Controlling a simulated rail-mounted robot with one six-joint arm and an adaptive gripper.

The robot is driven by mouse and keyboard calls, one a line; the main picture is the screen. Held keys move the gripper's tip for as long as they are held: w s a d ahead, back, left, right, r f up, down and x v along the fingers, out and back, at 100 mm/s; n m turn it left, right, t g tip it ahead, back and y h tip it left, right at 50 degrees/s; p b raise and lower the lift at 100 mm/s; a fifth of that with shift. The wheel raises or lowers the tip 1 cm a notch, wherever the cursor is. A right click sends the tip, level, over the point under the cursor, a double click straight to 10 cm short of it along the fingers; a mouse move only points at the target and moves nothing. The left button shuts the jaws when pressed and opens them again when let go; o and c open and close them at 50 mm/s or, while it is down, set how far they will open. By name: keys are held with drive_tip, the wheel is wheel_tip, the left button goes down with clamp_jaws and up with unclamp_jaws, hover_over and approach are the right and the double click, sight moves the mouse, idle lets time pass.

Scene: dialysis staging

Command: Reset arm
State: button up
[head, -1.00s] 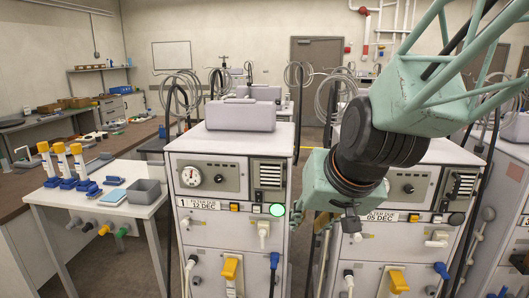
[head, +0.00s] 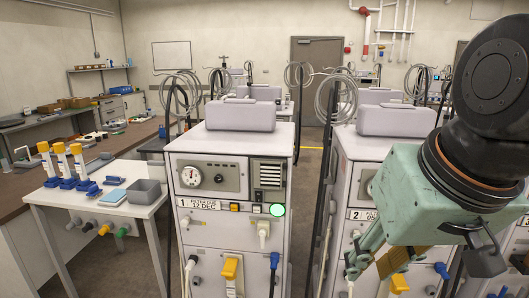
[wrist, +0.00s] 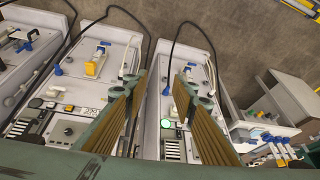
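My gripper (head: 370,258) is at the right of the head view, in front of the upper front of machine 2 (head: 343,190). It points down and to the left. In the wrist view my gripper (wrist: 160,82) has its two ribbed, tan-padded fingers well apart, with nothing held between them. Machine 1 (head: 225,160), a white cabinet with a lit green lamp (head: 277,210), stands to the left of the gripper. The gripper covers part of machine 2's front panel and label.
A white table (head: 95,205) at left holds yellow-capped tubes in blue stands (head: 62,163) and a grey bin (head: 144,191). Hoses hang from the machine fronts, including a yellow connector (head: 230,268) and a blue one (head: 274,260). Further machines stand behind.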

drive_tip(key=s+d+g, duration=0.1)
drive_tip(key=s+d, duration=0.2)
drive_tip(key=s, duration=0.7)
drive_tip(key=shift+s+d+r+h, duration=0.25)
drive_tip(key=shift+r+h, duration=0.15)
idle(0.6)
